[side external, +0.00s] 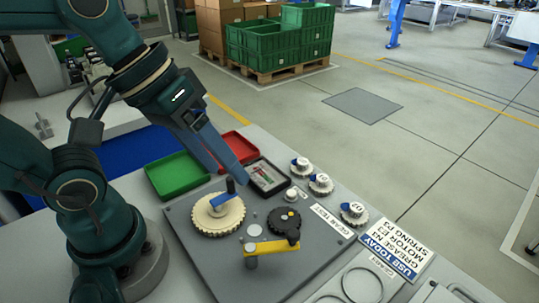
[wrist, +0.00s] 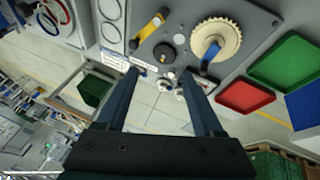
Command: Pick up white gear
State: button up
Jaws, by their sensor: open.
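A large cream-white gear (side external: 218,222) lies on the grey plate (side external: 205,258), with a blue handle and dark peg at its hub. It also shows in the wrist view (wrist: 232,42), at the top right of centre. A smaller black gear (side external: 280,226) and a yellow bar (side external: 272,246) are beside it on the plate. My gripper (side external: 228,167) is open and empty, tilted downward above the far side of the plate. In the wrist view my gripper (wrist: 160,74) has its two fingers well apart, with the white gear outside them.
Several small whitish toothed parts with blue marks, one of them here (side external: 320,184), stand along the plate's far right. A printed sign (side external: 393,251) is at right.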

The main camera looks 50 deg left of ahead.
jog(key=w+d+n+g+h, duration=0.3)
jog(key=w+d+n+h, duration=0.2)
jog(key=w+n+h, duration=0.45)
jog(key=w+a+f+n+t, duration=0.2)
jog(key=w+a+f+n, duration=0.2)
jog(key=w+f+n, duration=0.45)
jog(key=n+t, duration=0.1)
send_near(355, 206)
jog(key=shift+a+r+h, duration=0.3)
jog(key=shift+a+h, duration=0.15)
jog(key=shift+a, duration=0.25)
jog(key=shift+w+d+f, duration=0.1)
jog(key=shift+d+f, duration=0.15)
jog(key=x, duration=0.5)
jog(key=shift+w+d+f, duration=0.15)
jog(key=shift+d, duration=0.15)
jog(key=shift+s+f+x, duration=0.1)
jog(key=shift+x, duration=1.25)
jog(key=shift+s+f+x, duration=0.1)
jog(key=shift+x, duration=1.25)
grip_shut()
